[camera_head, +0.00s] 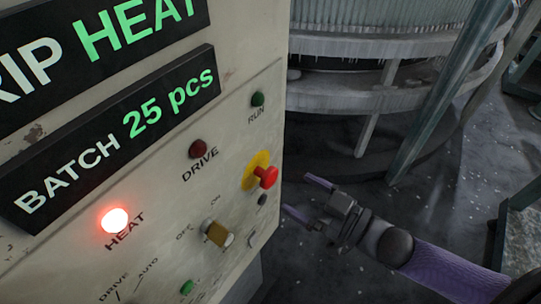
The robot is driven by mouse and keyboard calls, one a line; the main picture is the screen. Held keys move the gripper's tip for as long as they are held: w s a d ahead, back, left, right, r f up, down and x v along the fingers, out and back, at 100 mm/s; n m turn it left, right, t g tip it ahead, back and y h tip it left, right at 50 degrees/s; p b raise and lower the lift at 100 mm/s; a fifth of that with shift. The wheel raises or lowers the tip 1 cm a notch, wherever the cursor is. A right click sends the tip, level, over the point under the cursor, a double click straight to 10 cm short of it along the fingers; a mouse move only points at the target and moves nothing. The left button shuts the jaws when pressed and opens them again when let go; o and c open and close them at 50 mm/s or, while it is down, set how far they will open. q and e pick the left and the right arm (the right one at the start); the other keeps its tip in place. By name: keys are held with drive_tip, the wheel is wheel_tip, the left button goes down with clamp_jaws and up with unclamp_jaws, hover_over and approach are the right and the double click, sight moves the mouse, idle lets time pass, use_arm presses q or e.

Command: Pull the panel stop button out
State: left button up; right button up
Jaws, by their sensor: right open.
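The stop button (267,176) is a red mushroom head on a yellow backing plate (254,168), near the right edge of the cream control panel (150,185). How far it stands out from the panel is hard to tell. My right gripper (303,198) is to the right of the button and a little lower. Its two purple-tipped fingers point left toward the panel edge. They are spread apart with nothing between them and do not touch the button. My left gripper is not in view.
The panel carries a lit red HEAT lamp (115,220), a dark red DRIVE lamp (198,149), a green RUN lamp (258,99) and a selector knob (217,234). A round machine frame (380,45) with a slanted post (436,100) stands behind. The dark floor right of the panel is mostly open.

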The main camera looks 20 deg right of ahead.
sight(274, 179)
drive_tip(key=x, duration=0.7)
drive_tip(key=shift+w+a, duration=0.25)
drive_tip(key=shift+f, duration=0.1)
clamp_jaws()
